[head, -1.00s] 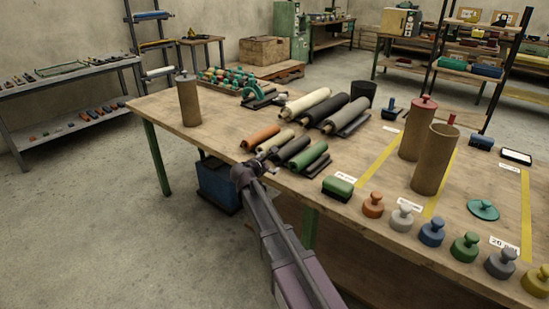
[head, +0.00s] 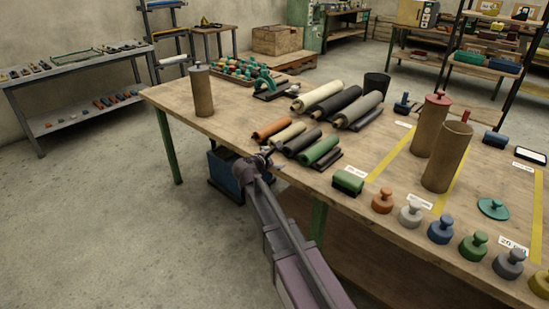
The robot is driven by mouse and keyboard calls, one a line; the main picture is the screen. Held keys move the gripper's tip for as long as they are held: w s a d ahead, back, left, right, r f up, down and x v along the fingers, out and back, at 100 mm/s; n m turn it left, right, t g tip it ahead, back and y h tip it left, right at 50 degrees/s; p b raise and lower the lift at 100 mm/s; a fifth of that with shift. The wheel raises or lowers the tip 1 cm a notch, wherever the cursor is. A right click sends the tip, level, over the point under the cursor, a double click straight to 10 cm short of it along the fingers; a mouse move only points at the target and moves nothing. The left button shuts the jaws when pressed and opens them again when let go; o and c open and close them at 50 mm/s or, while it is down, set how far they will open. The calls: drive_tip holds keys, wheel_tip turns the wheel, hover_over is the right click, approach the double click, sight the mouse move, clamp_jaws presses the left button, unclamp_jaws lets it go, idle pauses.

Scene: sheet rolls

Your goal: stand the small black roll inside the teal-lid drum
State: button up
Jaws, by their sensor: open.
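The small black roll (head: 303,141) lies on the wooden table between a small cream roll (head: 289,135) and a small green roll (head: 320,150). My gripper (head: 265,157) is open and empty at the table's front edge, just left of the black roll's near end. Its fingers are small and partly blurred. A teal lid (head: 493,208) with a knob lies flat on the table at the right. A tall brown drum (head: 446,160) stands upright left of that lid.
A red-lidded drum (head: 431,125) stands behind the tall one, and a grey-lidded drum (head: 203,93) at the left. A small orange roll (head: 272,129) and larger rolls (head: 335,103) lie nearby. Several knobbed weights (head: 441,230) line the front edge. A green block (head: 348,181) lies between.

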drive_tip(key=s+d+f+m+g+y, duration=0.2)
drive_tip(key=s+d+f+m+g, duration=0.6)
drive_tip(key=s+d+m, duration=0.6)
drive_tip(key=s+f+m+g+y, duration=0.2)
drive_tip(key=s+m+y, duration=0.1)
drive_tip(key=s, duration=0.4)
drive_tip(key=s+a+f+m+g+y, duration=0.1)
drive_tip(key=s+f+m+g+y, duration=0.1)
drive_tip(key=s+m, duration=0.4)
drive_tip(key=shift+s+f+y, duration=0.25)
drive_tip(key=shift+s+y, duration=0.15)
drive_tip(key=shift+s, duration=0.75)
wheel_tip(320, 180, up, 15)
drive_tip(key=p, duration=1.5)
drive_tip(key=shift+r, duration=0.15)
